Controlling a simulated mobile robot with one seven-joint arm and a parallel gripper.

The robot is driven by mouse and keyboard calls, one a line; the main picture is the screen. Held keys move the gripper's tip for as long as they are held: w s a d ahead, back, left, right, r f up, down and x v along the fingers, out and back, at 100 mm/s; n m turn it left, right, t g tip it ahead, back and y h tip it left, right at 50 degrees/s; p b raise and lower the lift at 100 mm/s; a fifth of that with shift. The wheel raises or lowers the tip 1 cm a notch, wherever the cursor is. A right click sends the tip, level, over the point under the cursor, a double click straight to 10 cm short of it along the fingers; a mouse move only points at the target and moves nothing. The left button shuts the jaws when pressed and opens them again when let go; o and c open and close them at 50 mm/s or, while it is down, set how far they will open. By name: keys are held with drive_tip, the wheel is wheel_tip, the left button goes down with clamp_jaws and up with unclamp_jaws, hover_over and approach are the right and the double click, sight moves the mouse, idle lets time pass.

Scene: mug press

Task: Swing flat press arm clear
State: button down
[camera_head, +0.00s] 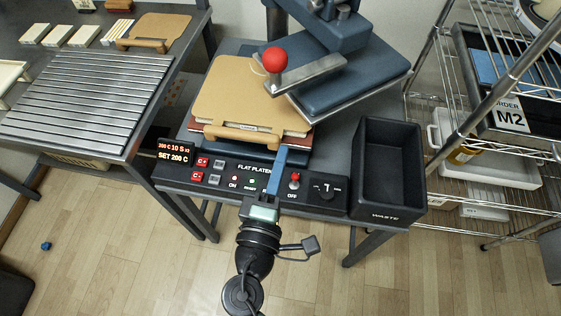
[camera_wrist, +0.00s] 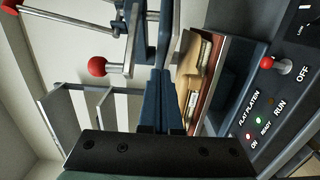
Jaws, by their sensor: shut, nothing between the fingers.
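The flat press stands on a dark table. Its press arm (camera_head: 318,72) has a metal bar ending in a red ball knob (camera_head: 275,60). The blue upper platen (camera_head: 355,80) sits to the right, swung off most of the lower bed. A tan pad with a handle (camera_head: 240,95) lies on the bed. In the wrist view the red knob (camera_wrist: 97,67) is just left of my fingers. My gripper (camera_head: 280,165) is shut and empty, over the front control panel, with its blue fingers pointing at the bed. It also shows in the wrist view (camera_wrist: 160,85).
The control panel (camera_head: 225,182) has switches, lights and a lit display (camera_head: 174,152) reading SET 200 C. A black waste bin (camera_head: 387,165) stands right of the panel. A wire rack (camera_head: 490,120) is at the right. A slatted metal table (camera_head: 85,95) is at the left.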

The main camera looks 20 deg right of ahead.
sight(310, 111)
drive_tip(key=w+d, duration=0.1)
drive_tip(key=d, duration=0.1)
drive_tip(key=w+d+p, duration=0.1)
drive_tip(key=w+d, duration=0.3)
drive_tip(key=shift+w+d+r, duration=0.1)
drive_tip(key=shift+w+d, duration=0.15)
drive_tip(key=shift+d, duration=0.15)
drive_tip(key=shift+d+p, duration=0.3)
drive_tip(key=shift+d, duration=0.15)
drive_tip(key=shift+d, duration=0.1)
